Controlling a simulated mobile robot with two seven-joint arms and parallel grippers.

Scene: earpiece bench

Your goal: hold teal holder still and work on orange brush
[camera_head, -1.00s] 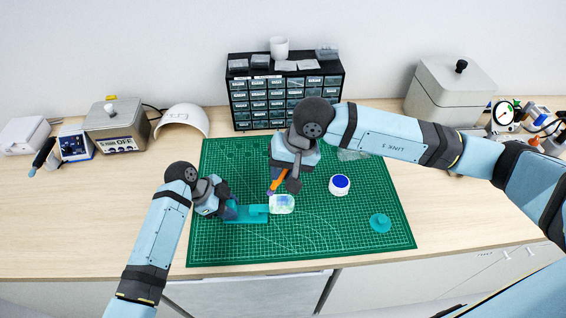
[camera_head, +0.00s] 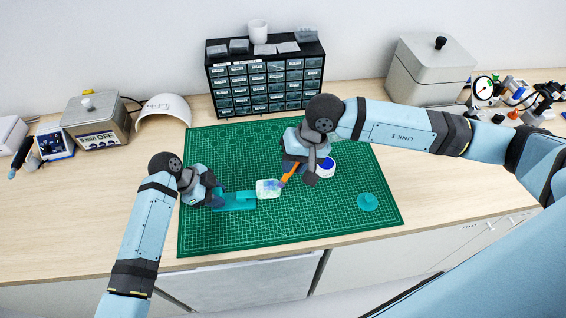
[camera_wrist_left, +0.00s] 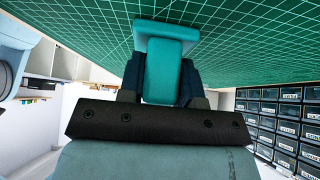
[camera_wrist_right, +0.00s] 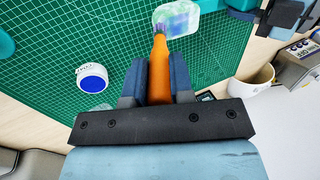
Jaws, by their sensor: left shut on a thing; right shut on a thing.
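The teal holder (camera_head: 238,203) lies on the green mat at the left. My left gripper (camera_head: 212,203) is shut on its left end; the left wrist view shows the teal block (camera_wrist_left: 160,65) between the fingers. A clear, pale earpiece (camera_head: 268,189) sits at the holder's right end. My right gripper (camera_head: 300,170) is shut on the orange brush (camera_head: 288,175). In the right wrist view the brush (camera_wrist_right: 159,75) points at the earpiece (camera_wrist_right: 177,18), its dark tip at the earpiece's edge. I cannot tell whether the tip touches.
A white jar with a blue top (camera_head: 326,167) stands right of my right gripper. A teal round piece (camera_head: 367,202) lies at the right of the green mat (camera_head: 300,225). A drawer cabinet (camera_head: 265,85) stands behind. The mat's front is clear.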

